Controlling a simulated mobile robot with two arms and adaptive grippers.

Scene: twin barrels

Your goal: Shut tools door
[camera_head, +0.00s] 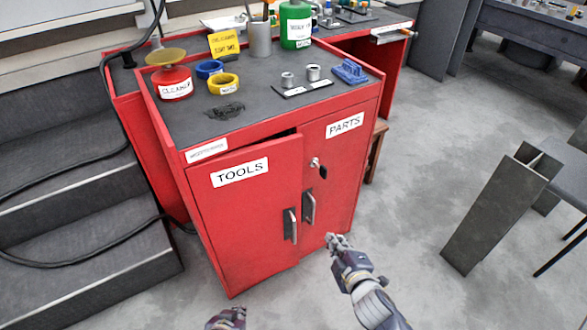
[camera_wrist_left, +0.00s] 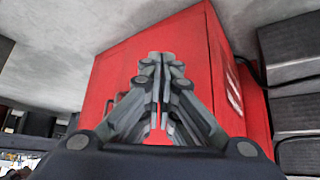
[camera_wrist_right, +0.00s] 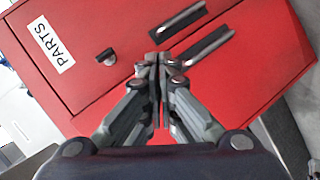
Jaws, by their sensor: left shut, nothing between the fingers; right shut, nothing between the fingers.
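The red TOOLS door (camera_head: 245,215) of the cabinet stands slightly ajar, with a dark gap along its top edge in the head view. Its grey handle (camera_head: 290,226) is near its free edge, beside the PARTS door (camera_head: 338,165) and that door's handle (camera_head: 309,207). My right gripper (camera_head: 336,241) is shut and empty, in front of the cabinet, right of the handles. In the right wrist view its fingertips (camera_wrist_right: 157,58) lie near the two handles. My left gripper (camera_head: 228,318) is only partly seen low in the head view; in the left wrist view (camera_wrist_left: 161,60) it is shut before the red cabinet.
A key lock (camera_head: 316,163) is on the PARTS door. The cabinet top (camera_head: 255,100) carries a red cleaner can, tape rolls, a cup and small parts. Dark steps (camera_head: 85,215) stand to the left. Grey floor (camera_head: 410,190) is clear to the right, up to a dark metal stand (camera_head: 495,215).

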